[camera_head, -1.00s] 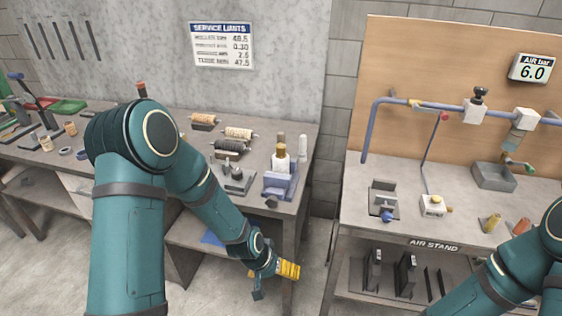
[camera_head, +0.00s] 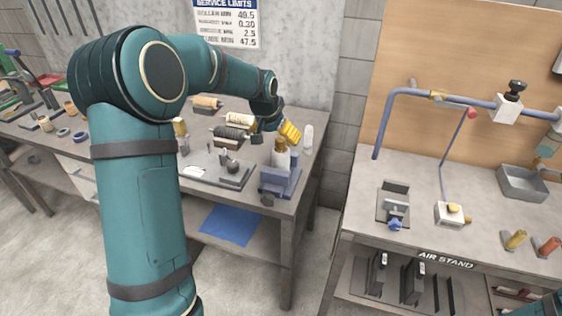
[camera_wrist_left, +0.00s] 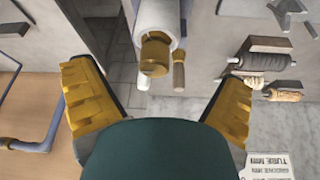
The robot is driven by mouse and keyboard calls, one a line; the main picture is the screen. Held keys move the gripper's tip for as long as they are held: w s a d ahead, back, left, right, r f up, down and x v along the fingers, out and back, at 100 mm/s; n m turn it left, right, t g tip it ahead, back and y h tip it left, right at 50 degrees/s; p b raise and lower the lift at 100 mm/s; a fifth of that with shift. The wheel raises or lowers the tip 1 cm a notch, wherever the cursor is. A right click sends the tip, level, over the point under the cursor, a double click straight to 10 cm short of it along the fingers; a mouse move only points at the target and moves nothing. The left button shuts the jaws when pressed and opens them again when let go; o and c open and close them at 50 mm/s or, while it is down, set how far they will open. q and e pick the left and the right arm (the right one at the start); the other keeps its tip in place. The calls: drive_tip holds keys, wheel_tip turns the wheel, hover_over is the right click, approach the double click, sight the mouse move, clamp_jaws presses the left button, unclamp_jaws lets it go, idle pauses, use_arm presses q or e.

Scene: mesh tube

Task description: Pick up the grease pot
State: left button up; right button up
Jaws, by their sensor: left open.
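No label marks the grease pot, so I cannot tell for certain which thing it is. A white cylinder with a brass-coloured cap (camera_head: 281,153) stands upright in a blue holder (camera_head: 279,182) at the right end of the left bench. My left gripper (camera_head: 276,134) is open and empty, just above and behind this cylinder; one yellow finger shows clearly, the other is mostly hidden. In the left wrist view the cylinder with its cap (camera_wrist_left: 156,48) lies ahead between the two spread yellow fingers, apart from both. My right gripper is out of view.
A plain white bottle (camera_head: 307,138) stands right of the holder. Spools (camera_head: 239,119) lie behind, and a grey fixture (camera_head: 228,170) stands to the left. A small yellow-topped item (camera_head: 180,127) is partly hidden by my arm. The air stand (camera_head: 365,200) is across a gap.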

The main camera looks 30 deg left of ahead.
sight(282, 148)
use_arm(q)
drive_tip(key=shift+d+b+x, duration=0.2)
drive_tip(key=shift+b+x, duration=0.15)
drive_tip(key=shift+x, duration=3.25)
drive_tip(key=shift+r, duration=0.15)
drive_tip(key=c, duration=1.4)
